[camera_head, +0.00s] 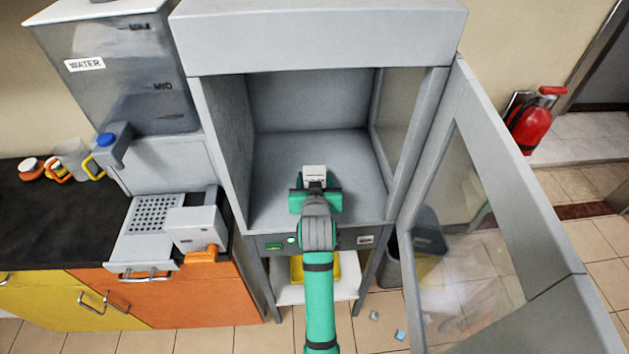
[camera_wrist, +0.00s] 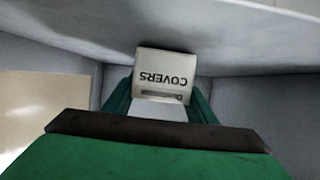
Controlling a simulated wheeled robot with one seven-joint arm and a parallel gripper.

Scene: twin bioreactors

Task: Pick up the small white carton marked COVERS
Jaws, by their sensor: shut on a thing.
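The small white carton marked COVERS (camera_wrist: 165,68) sits between the fingers of my gripper (camera_wrist: 160,100) in the wrist view, its lettering upside down in the picture. In the head view the carton (camera_head: 315,172) shows just beyond my gripper (camera_head: 315,188), inside the open grey cabinet (camera_head: 222,130). My gripper is shut on the carton. The fingers and wrist hide part of it. I cannot tell whether the carton touches the cabinet floor.
The cabinet's glazed door (camera_head: 480,160) stands open on the right. Side walls flank my arm. Left are a water tank (camera_head: 120,85), a perforated drip tray (camera_head: 152,215) and mugs (camera_head: 75,158) on the black counter (camera_head: 40,225). A bin (camera_head: 428,235) stands beside the cabinet.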

